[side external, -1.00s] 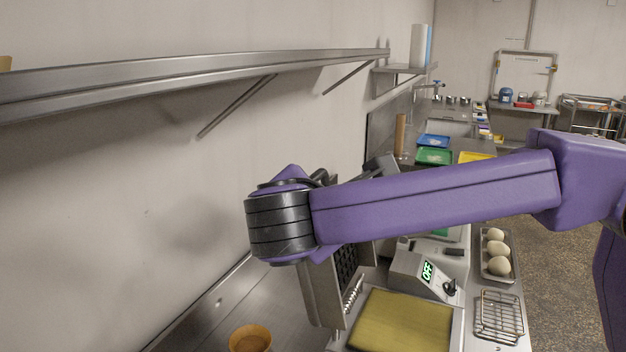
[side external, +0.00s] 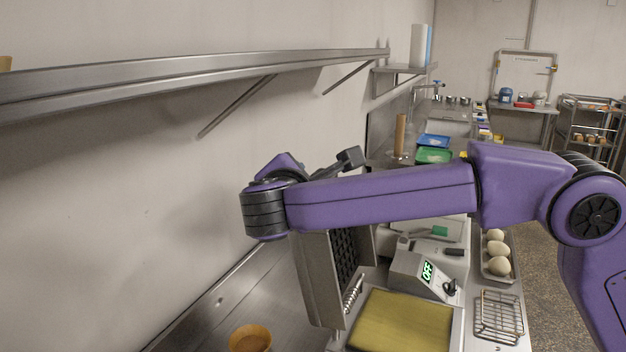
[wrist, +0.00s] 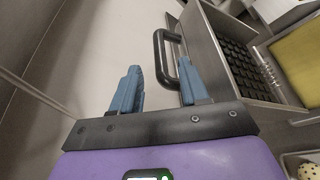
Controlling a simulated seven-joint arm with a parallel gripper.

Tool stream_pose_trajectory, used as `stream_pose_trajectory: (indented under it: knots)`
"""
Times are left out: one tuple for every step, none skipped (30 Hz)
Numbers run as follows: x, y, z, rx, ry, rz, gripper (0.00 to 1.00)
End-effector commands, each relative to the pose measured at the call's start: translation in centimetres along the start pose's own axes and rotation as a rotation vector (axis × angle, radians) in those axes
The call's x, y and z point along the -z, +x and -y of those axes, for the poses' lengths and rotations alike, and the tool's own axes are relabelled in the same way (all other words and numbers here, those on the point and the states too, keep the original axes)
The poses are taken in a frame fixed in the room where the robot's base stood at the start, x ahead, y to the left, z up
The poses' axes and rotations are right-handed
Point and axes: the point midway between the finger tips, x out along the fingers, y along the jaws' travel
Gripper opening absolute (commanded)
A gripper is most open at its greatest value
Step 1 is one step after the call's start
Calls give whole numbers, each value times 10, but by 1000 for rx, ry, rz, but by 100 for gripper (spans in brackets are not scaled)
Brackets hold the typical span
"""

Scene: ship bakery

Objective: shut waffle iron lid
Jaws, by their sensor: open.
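The waffle iron lid (side external: 318,285) stands raised, nearly upright, in the side view, with its dark gridded plate facing right. In the wrist view the lid (wrist: 208,42) is at upper right, with its black loop handle (wrist: 157,45) on the near side. The iron's lower part holds a flat yellow surface (side external: 400,322) and lies uncovered. My gripper (wrist: 158,66) is open, its two blue fingers on either side of the handle in the picture. The right finger overlaps the handle's edge; contact cannot be told. In the side view my arm hides the fingers and the handle.
A control box (side external: 425,272) reading OFF stands behind the yellow surface. An orange-brown bowl (side external: 250,338) sits at front left. A wall shelf (side external: 200,76) runs above.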

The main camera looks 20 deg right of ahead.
Motion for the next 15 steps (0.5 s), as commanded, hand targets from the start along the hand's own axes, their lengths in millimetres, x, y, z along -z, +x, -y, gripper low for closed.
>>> stream_pose_trajectory:
  knots:
    - [-1,11,1,3,0,2,44]
    - [-1,17,1,3,0,3,44]
    - [0,24,1,3,0,2,44]
    - [0,29,1,3,-1,2,44]
    - [0,34,1,3,-1,3,44]
    - [0,40,1,2,0,2,44]
    - [0,44,1,2,0,2,44]
    - [0,48,0,2,0,2,44]
    - [0,52,0,1,0,2,44]
    - [0,55,0,1,0,1,44]
    - [0,58,0,1,0,1,44]
    - [0,61,0,1,0,2,44]
    - [0,63,0,1,0,1,44]
    - [0,64,0,1,0,1,44]
    - [0,66,0,1,0,1,44]
